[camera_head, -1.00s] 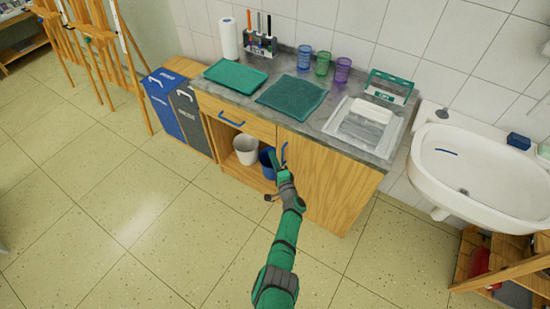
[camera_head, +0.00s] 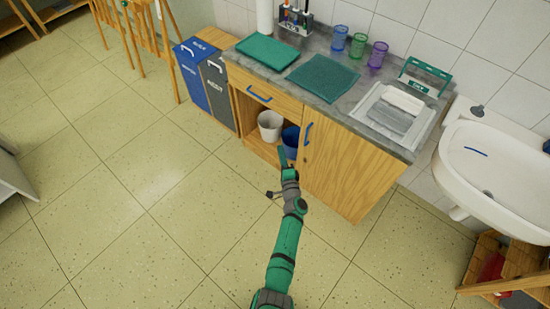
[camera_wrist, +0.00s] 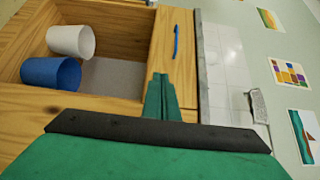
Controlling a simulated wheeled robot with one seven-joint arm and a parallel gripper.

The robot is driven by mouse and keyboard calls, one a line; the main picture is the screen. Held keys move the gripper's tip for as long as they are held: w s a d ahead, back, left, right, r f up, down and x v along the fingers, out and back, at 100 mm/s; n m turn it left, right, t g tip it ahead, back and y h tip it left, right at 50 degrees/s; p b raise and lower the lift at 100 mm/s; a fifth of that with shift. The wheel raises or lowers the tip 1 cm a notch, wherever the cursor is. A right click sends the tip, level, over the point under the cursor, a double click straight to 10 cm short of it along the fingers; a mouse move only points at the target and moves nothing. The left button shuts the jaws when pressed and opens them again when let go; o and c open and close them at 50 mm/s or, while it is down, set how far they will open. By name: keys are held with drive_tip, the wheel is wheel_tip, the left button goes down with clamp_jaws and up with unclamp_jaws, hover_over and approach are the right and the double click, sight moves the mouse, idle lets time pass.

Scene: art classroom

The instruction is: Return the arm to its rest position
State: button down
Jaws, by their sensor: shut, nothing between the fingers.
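My green arm reaches forward from the bottom of the head view toward the wooden cabinet (camera_head: 345,168). My gripper (camera_head: 283,158) is shut and empty, in front of the cabinet's open compartment. In the wrist view my gripper (camera_wrist: 161,78) also shows with its fingers together. A white bucket (camera_head: 270,125) and a blue bucket (camera_head: 291,141) stand inside the compartment. They show on their sides in the turned wrist view, the white bucket (camera_wrist: 72,41) above the blue one (camera_wrist: 50,74). The gripper partly covers the blue bucket in the head view.
The grey counter (camera_head: 318,80) holds a green tray (camera_head: 267,50), a green mat (camera_head: 322,76), cups and a white basin (camera_head: 393,113). Bins (camera_head: 203,80) stand left of the cabinet, a sink (camera_head: 500,175) right. The floor (camera_head: 130,200) at left is clear.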

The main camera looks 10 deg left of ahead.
drive_tip(key=s+d+f+n+g+h, duration=0.15)
drive_tip(key=s+d, duration=0.35)
drive_tip(key=s, duration=0.6)
drive_tip(key=s+d+f+n+g+h, duration=0.1)
drive_tip(key=s+d+f+n+h, duration=0.3)
drive_tip(key=s, duration=0.6)
drive_tip(key=s+d+n+g, duration=0.1)
drive_tip(key=s+d+n, duration=0.1)
drive_tip(key=s+d, duration=0.65)
drive_tip(key=s+a+r+n+h, duration=0.1)
drive_tip(key=s+r, duration=0.4)
drive_tip(key=s, duration=0.2)
drive_tip(key=s+r+n+h, duration=0.1)
drive_tip(key=s+r+n, duration=0.1)
drive_tip(key=s+r, duration=0.45)
drive_tip(key=s+a+r+n+t, duration=0.1)
drive_tip(key=s+a+r, duration=0.1)
drive_tip(key=s+r, duration=0.2)
drive_tip(key=s+a+r+n+t, duration=0.1)
drive_tip(key=s+r, duration=0.3)
drive_tip(key=r, duration=0.7)
drive_tip(key=shift+s+a, duration=0.3)
drive_tip(key=shift+a, duration=0.05)
drive_tip(key=shift+r+t, duration=0.1)
drive_tip(key=shift+t, duration=0.15)
